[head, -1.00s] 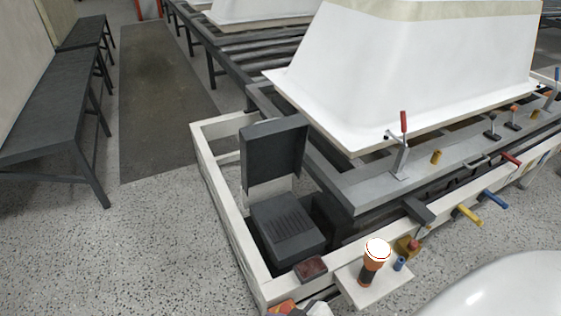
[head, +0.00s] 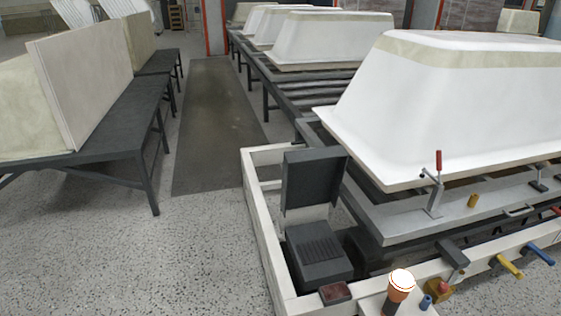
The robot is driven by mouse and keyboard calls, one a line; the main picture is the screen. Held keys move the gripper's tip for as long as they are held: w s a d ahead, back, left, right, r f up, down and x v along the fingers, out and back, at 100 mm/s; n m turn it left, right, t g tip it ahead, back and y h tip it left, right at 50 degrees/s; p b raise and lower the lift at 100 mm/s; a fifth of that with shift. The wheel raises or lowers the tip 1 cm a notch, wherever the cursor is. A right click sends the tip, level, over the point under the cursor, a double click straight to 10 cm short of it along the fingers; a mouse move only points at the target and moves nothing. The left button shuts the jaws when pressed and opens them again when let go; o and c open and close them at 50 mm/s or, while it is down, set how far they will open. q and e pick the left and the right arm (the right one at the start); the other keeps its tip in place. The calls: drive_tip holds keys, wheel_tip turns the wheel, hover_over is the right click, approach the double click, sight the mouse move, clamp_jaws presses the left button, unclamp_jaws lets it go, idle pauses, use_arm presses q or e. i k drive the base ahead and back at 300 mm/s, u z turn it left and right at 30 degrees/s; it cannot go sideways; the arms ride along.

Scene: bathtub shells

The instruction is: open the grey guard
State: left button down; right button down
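A dark grey flat panel (head: 314,179), which looks like the grey guard, stands upright in the near left corner of the white frame. It rises behind a dark grey box (head: 319,252) with a ribbed top. The panel is swung up off the box, and the box's top is uncovered. How the two are joined is hidden. Neither of my grippers is in the head view.
A white tub shell (head: 445,110) sits on the grey rail frame at right. A red-handled clamp (head: 436,188), an orange-and-white lamp (head: 399,288) and coloured levers (head: 509,266) line the near side. Speckled floor (head: 130,255) is clear at left.

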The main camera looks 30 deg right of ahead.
sight(311, 176)
drive_tip(key=z, duration=0.1)
drive_tip(key=i, duration=0.9)
drive_tip(key=z, duration=0.65)
